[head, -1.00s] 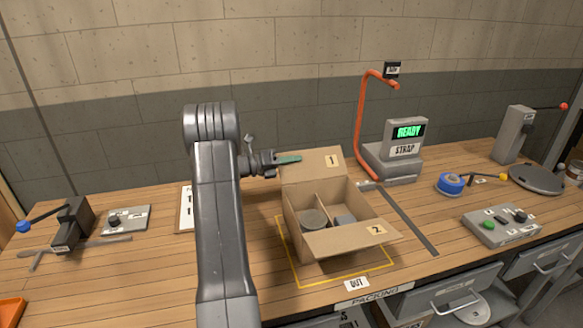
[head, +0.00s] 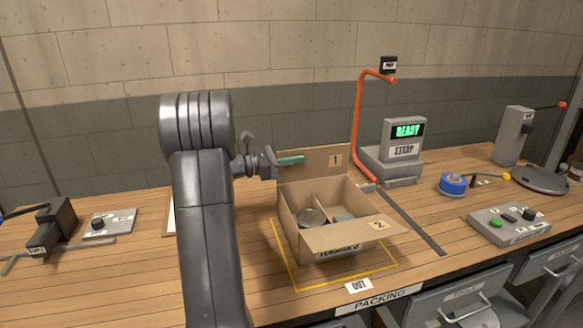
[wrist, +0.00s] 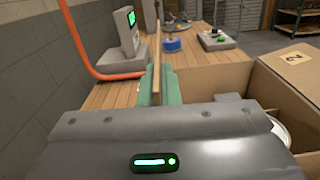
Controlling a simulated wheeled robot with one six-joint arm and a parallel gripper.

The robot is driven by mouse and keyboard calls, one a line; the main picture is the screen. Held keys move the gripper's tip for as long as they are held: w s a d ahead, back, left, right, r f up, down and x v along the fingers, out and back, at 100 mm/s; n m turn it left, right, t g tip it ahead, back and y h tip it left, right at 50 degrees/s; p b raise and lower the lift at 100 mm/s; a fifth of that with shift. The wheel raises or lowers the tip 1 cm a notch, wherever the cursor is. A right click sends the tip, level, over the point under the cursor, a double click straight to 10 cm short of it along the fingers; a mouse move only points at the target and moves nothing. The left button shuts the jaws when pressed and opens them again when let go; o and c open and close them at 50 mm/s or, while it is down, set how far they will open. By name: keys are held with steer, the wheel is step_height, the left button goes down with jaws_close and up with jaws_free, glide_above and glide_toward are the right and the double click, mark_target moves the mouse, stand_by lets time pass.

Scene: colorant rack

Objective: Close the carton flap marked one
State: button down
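An open cardboard carton (head: 293,223) stands on the bench. Its back flap marked one (head: 318,160) stands up from the far edge. The front flap marked two (head: 352,233) sticks out toward me; it also shows in the wrist view (wrist: 294,64). My gripper (head: 290,160) is at the left end of flap one, with a green finger across its near face. In the wrist view flap one is a thin upright brown strip (wrist: 156,65) between the two green fingers (wrist: 158,90), which look closed against it. A round tin (head: 311,217) sits inside the carton.
An orange post (head: 358,120) and the strap machine (head: 402,150) with a READY display stand behind and right of the carton. A blue tape roll (head: 452,184) and a button box (head: 508,225) lie farther right.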

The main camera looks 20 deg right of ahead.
mark_target(299, 179)
steer(key=s+m+b, duration=0.1)
steer(key=m+b, duration=0.1)
steer(key=s+f+m+b, duration=0.1)
steer(key=b, duration=0.1)
steer(key=shift+s+a+f+m+b, duration=0.15)
steer(key=shift+s+m+b, duration=0.1)
steer(key=shift+m+b, duration=0.15)
steer(key=m+b, duration=0.1)
steer(key=b, duration=0.1)
steer(key=s+f+m+b, duration=0.1)
steer(key=shift+s+m+b, duration=0.25)
steer(key=shift+m+b, duration=0.15)
steer(key=shift+s+f+m+b, duration=0.5)
steer(key=shift+m+b, duration=1.05)
steer(key=shift+b, duration=0.7)
steer(key=shift+s+f+m+b, duration=0.55)
steer(key=shift+m+b, duration=1.05)
steer(key=shift+b, duration=0.6)
steer(key=shift+s+f+m+b, duration=0.35)
steer(key=shift+f+m+b, duration=0.25)
steer(key=shift+m+b, duration=1.3)
steer(key=shift+n+b, duration=0.35)
